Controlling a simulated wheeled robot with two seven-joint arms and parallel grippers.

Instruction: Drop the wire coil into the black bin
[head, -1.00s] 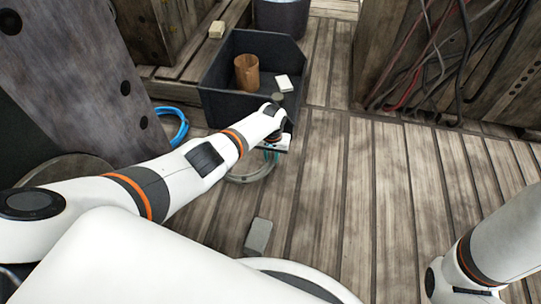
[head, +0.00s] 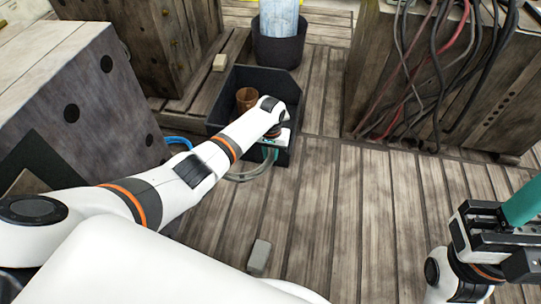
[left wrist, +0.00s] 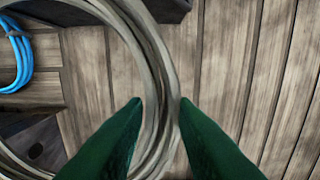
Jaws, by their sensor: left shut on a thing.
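The wire coil, a loop of grey strands, shows in the left wrist view (left wrist: 162,70), passing between two green fingertips. My left gripper (head: 271,151) is shut on it, and the coil (head: 255,171) hangs below the gripper in the head view. The black bin (head: 226,113) stands on the plank floor, and my left gripper overlaps its near right wall in the picture. A brown cup (head: 246,97) is inside the bin; my left arm hides part of the inside. My right gripper (head: 517,208) is at the right edge, with one green finger clear to see.
A blue coil (head: 178,142) lies left of the bin. A grey block (head: 259,255) lies on the floor in front. A dark round tub (head: 280,46) stands behind the bin. Cables (head: 440,80) hang on the wooden cabinet at right. The floor right of the bin is clear.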

